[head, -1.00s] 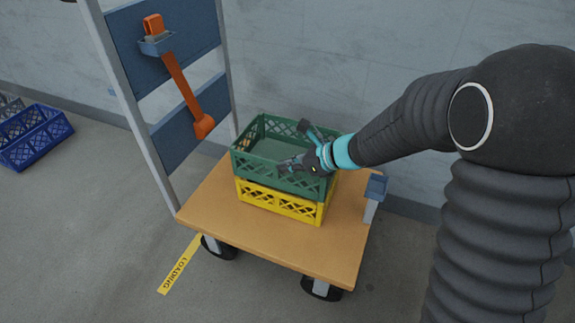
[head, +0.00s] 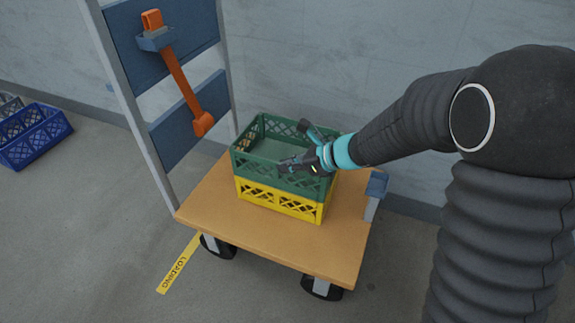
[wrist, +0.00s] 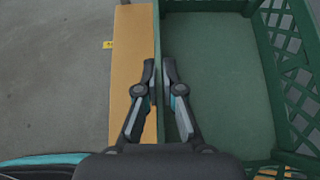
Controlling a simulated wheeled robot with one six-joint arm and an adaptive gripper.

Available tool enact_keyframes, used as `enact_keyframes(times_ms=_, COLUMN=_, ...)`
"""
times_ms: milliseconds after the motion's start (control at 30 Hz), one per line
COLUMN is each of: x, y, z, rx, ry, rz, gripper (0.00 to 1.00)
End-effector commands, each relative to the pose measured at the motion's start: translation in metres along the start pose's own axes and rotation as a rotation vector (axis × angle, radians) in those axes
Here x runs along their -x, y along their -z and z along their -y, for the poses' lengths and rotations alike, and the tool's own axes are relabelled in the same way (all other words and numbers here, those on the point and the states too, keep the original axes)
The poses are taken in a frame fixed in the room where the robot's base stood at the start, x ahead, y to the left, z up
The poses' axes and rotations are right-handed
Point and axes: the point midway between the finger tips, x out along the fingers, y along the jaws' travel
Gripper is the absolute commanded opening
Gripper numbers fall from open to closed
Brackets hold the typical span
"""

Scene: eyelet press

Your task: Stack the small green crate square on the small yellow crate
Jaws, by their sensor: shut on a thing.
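The small green crate (head: 262,169) is upright on top of the small yellow crate (head: 280,200), and its sides look lined up with it in the head view. I see no clear gap between them. The yellow crate stands on the wooden deck of a cart. My gripper (head: 290,165) is at the green crate's right part, shut on its wall. In the wrist view my gripper (wrist: 159,75) has one finger on each side of the green crate's wall (wrist: 158,30). The green crate's inside is empty.
The cart deck (head: 225,225) has bare room in front of and left of the crates. A blue-panelled cart back (head: 175,130) with an orange strap (head: 182,90) rises at left. A small blue bracket (head: 377,184) stands at the deck's right edge. Blue crates (head: 35,135) lie on the floor far left.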

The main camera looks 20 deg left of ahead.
Motion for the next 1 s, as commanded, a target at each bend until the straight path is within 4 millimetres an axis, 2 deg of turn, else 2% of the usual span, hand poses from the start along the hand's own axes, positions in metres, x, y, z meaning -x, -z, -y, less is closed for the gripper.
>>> enact_keyframes(times_ms=333, x=0.0, y=-0.0004, z=0.0003, rx=0.002, ry=0.001, rz=0.001, gripper=0.0)
enact_keyframes(times_ms=400, x=0.0, y=-0.0004, z=0.0003, rx=0.002, ry=0.001, rz=0.001, gripper=0.23)
enact_keyframes(times_ms=467, x=-0.0001, y=-0.0002, z=0.0003, rx=0.001, ry=0.001, rz=0.001, gripper=0.35)
enact_keyframes(times_ms=767, x=-0.0004, y=0.0008, z=-0.0002, rx=-0.001, ry=0.0, rz=-0.001, gripper=0.35)
enact_keyframes(times_ms=1000, x=0.005, y=-0.0074, z=0.0001, rx=0.0, ry=0.0, rz=0.0, gripper=0.35)
